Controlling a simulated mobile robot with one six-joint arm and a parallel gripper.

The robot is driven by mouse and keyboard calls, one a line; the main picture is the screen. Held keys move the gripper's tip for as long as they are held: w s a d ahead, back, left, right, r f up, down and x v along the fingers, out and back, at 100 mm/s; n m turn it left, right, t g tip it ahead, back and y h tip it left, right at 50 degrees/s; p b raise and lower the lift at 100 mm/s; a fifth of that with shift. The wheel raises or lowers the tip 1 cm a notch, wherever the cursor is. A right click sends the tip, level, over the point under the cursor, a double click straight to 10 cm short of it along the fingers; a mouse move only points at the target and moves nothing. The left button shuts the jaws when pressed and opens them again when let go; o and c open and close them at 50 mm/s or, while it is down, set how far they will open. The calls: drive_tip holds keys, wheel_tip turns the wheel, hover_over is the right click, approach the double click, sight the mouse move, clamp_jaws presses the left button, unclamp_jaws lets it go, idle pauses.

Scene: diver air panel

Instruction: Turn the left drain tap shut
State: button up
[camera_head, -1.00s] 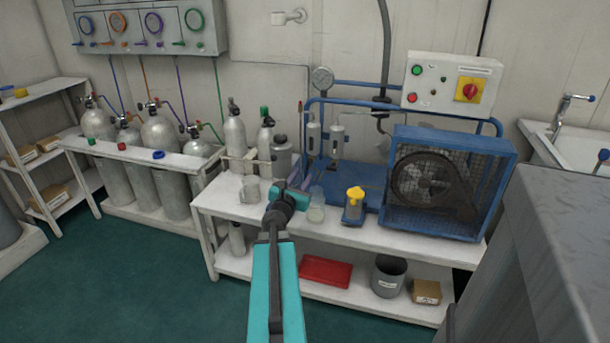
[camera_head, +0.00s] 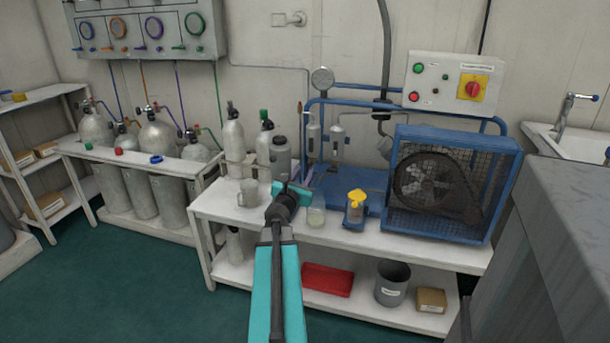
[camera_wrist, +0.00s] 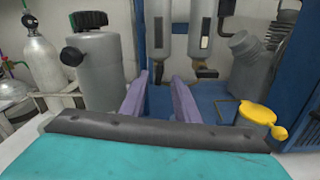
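Two slim grey filter cylinders hang on the blue compressor frame, the left filter (camera_head: 313,138) and the right filter (camera_head: 337,145). In the wrist view the left filter (camera_wrist: 160,25) stands just beyond and above my fingers. The small left drain tap at its lower end (camera_wrist: 158,57) is dark and small; its handle position is unclear. A brownish fitting (camera_wrist: 206,73) shows under the right filter. My gripper (camera_wrist: 160,84) has its two purple fingers apart with nothing between them, short of the filters. In the head view my gripper (camera_head: 304,184) is over the bench, its fingers mostly hidden.
A yellow-topped container (camera_head: 356,206), a clear jar (camera_head: 316,216) and a grey mug (camera_head: 247,192) stand on the white bench (camera_head: 400,245) near my gripper. A grey bottle (camera_wrist: 95,75) is close left of my fingers. The caged fan (camera_head: 440,188) blocks the right.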

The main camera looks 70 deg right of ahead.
sight(308, 167)
drive_tip(key=shift+w+d, duration=0.1)
drive_tip(key=shift+d, duration=1.95)
drive_tip(key=shift+c, duration=0.4)
